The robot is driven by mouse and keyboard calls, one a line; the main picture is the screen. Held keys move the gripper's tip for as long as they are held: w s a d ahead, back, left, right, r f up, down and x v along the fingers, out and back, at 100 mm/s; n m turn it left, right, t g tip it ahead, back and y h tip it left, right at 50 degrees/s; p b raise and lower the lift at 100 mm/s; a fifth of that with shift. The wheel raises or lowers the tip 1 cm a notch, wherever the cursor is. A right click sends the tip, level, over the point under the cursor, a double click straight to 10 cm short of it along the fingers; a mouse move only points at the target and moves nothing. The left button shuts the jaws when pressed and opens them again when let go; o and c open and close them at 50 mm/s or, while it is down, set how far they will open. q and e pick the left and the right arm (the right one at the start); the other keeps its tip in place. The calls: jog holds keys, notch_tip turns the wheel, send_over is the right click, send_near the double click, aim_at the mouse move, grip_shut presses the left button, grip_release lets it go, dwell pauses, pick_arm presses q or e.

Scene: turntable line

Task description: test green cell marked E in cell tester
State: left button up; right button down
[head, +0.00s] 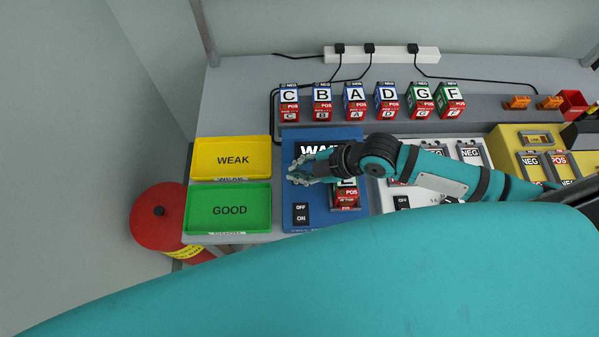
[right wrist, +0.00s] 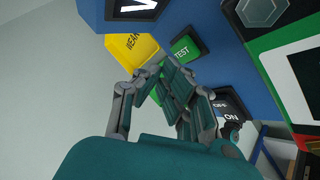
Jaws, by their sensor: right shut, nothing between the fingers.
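The blue cell tester (head: 325,218) lies on the bench in the head view. Its screen (head: 316,149) is partly hidden by my arm; the visible letters begin with "WA". The cell marked E (head: 346,191), red and green, sits in the tester's slot, partly covered by my right arm. My right gripper (head: 293,174) is shut and empty over the tester's left side. In the right wrist view its fingers (right wrist: 150,78) are together near the green TEST button (right wrist: 183,47); I cannot tell whether they touch it. The OFF/ON switch (head: 301,213) is below the gripper. My left gripper is not in view.
A yellow WEAK tray (head: 262,144) and a green GOOD tray (head: 263,188) stand left of the tester. Several lettered cells, among them C (head: 289,95) and F (head: 450,100), stand in a row behind. A white power strip (head: 390,54) with cables lies farther back.

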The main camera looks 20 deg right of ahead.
notch_tip(320, 180, up, 5)
jog(key=p, duration=0.5)
jog(key=shift+r, duration=0.1)
dwell(0.3)
dwell(0.5)
